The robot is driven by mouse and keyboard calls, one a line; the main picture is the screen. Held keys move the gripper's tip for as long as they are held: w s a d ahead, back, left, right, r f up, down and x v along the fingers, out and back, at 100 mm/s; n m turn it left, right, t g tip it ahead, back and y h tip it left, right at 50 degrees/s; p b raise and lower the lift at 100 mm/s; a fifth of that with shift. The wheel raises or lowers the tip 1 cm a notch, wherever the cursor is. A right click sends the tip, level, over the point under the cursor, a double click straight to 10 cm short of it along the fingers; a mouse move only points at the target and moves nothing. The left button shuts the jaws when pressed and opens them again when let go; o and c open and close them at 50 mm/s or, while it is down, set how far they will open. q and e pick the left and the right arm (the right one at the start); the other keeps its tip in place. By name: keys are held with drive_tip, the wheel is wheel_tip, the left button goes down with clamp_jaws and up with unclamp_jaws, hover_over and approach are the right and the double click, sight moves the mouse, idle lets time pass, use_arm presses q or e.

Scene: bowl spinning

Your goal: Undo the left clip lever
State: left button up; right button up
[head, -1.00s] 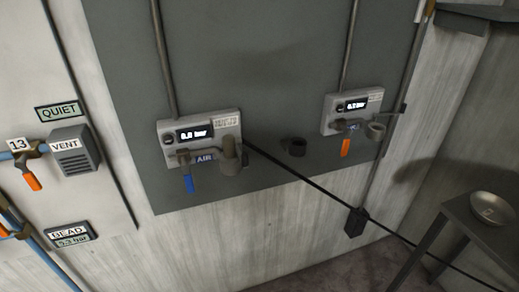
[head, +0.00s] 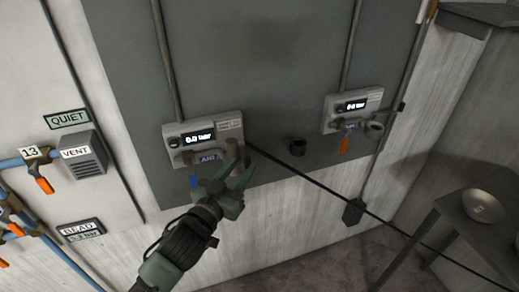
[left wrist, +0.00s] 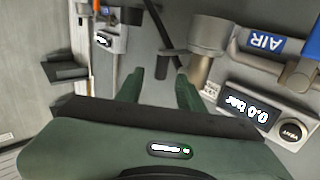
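The left wall unit (head: 226,120) has a lit display and an AIR label. A brownish round fitting (head: 232,147) sticks out at its lower right; it shows close up in the left wrist view (left wrist: 207,38). My left gripper (head: 244,166) is open and empty, just in front of and below this fitting, covering part of it. In the left wrist view its two green fingers (left wrist: 160,80) are apart, with the fitting just beyond the right-hand finger. I cannot make out a separate clip lever. The blue handle (head: 193,181) is partly hidden by my gripper. My right gripper is not in view.
A black cable (head: 320,183) runs from the left unit down to the right. A dark socket (head: 297,147) and a second unit (head: 352,108) with an orange handle are on the panel. A stand holding a metal bowl (head: 482,206) is at right.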

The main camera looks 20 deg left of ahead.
sight(249, 158)
use_arm(q)
drive_tip(key=w+p, duration=0.1)
drive_tip(key=w, duration=0.2)
drive_tip(key=w+d, duration=0.1)
drive_tip(key=w, duration=0.3)
drive_tip(key=shift+d+p, duration=0.15)
drive_tip(key=shift+p, duration=0.25)
drive_tip(key=shift+f, duration=0.1)
clamp_jaws()
idle(0.8)
